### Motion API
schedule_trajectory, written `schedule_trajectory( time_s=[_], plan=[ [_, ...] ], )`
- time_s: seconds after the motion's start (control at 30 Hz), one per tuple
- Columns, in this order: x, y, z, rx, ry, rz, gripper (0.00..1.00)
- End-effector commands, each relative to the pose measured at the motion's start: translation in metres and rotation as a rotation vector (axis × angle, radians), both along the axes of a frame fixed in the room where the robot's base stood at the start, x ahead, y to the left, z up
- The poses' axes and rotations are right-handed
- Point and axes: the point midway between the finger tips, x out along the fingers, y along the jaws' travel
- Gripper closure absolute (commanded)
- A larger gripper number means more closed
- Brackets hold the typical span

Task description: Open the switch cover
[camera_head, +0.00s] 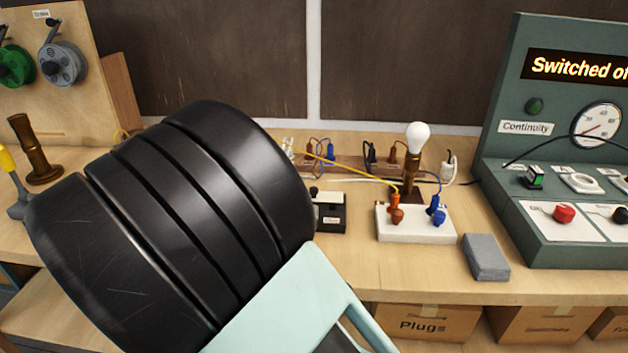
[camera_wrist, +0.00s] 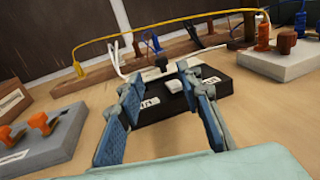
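The small black switch box (camera_wrist: 165,100) lies on the bench in front of my gripper in the wrist view, with pale labels and a small whitish part on top. A dark knob stands at its far edge. I cannot tell the cover apart from the box body. In the head view the box (camera_head: 331,214) shows just right of my black arm link, which hides its left part. My gripper (camera_wrist: 160,78) is open, its two blue-padded fingers apart over the box with nothing between them. I cannot tell whether they touch it. The head view does not show the fingertips.
A white block (camera_head: 415,236) with orange and blue plugs stands right of the box, near a lamp bulb (camera_head: 417,136). A yellow wire (camera_wrist: 180,16) arches behind. A grey block (camera_head: 485,257) and green test panel (camera_head: 545,215) are further right. A unit with orange knobs (camera_wrist: 40,140) is left.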

Motion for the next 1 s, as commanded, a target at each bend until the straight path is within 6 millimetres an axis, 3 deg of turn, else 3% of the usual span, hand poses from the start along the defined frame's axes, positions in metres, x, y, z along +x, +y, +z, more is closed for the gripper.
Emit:
schedule_trajectory(
  time_s=[0.2, 0.4, 0.83, 1.0],
  plan=[
    [0.043, -0.013, -0.001, 0.000, -0.002, -0.006, 0.67],
    [0.071, -0.020, 0.000, 0.000, -0.002, -0.004, 0.67],
    [0.083, -0.023, 0.000, 0.000, -0.001, -0.003, 0.67],
    [0.083, -0.023, 0.000, 0.001, 0.000, -0.003, 0.84]
  ],
)
